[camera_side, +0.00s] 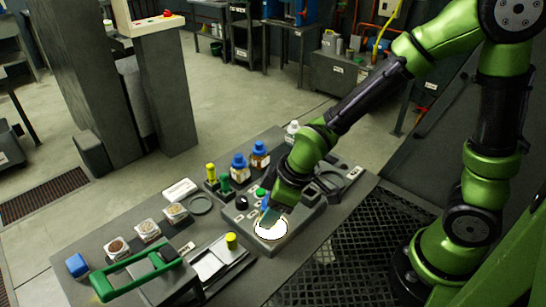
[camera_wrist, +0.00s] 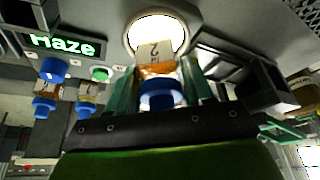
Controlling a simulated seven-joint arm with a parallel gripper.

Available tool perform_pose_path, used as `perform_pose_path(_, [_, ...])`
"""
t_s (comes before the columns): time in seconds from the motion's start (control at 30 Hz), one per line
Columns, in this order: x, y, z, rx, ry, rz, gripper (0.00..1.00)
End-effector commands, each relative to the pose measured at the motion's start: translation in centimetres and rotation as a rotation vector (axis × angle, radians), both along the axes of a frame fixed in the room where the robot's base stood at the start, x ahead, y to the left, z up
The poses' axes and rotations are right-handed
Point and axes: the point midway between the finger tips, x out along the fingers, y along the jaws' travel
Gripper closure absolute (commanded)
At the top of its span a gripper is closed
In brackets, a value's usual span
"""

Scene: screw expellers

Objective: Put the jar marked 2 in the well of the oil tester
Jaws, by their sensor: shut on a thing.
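My gripper (camera_wrist: 158,90) is shut on the jar marked 2 (camera_wrist: 155,52), which has a blue cap, amber contents and a pale label with a 2. In the side view the gripper (camera_side: 268,208) covers most of this jar. The oil tester (camera_side: 307,213) is a grey box with a lit "Haze" display (camera_wrist: 62,45). Its well (camera_side: 271,231) glows white. In the wrist view the jar's base overlaps the near edge of the lit well (camera_wrist: 145,28). The jar looks tilted in the side view; I cannot tell its height over the well.
Two blue-capped jars (camera_side: 239,169) (camera_side: 260,157) stand behind the tester. Yellow-capped (camera_side: 231,241) and green (camera_side: 224,184) items, sample dishes (camera_side: 147,230) and a green-handled tool (camera_side: 140,262) are left.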

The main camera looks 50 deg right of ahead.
Motion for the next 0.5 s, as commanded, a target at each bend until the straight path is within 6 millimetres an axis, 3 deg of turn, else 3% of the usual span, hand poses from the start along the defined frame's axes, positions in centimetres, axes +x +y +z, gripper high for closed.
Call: perform_pose_path(0.5, [0.04, 0.01, -0.44, 0.000, -0.001, 0.001, 0.87])
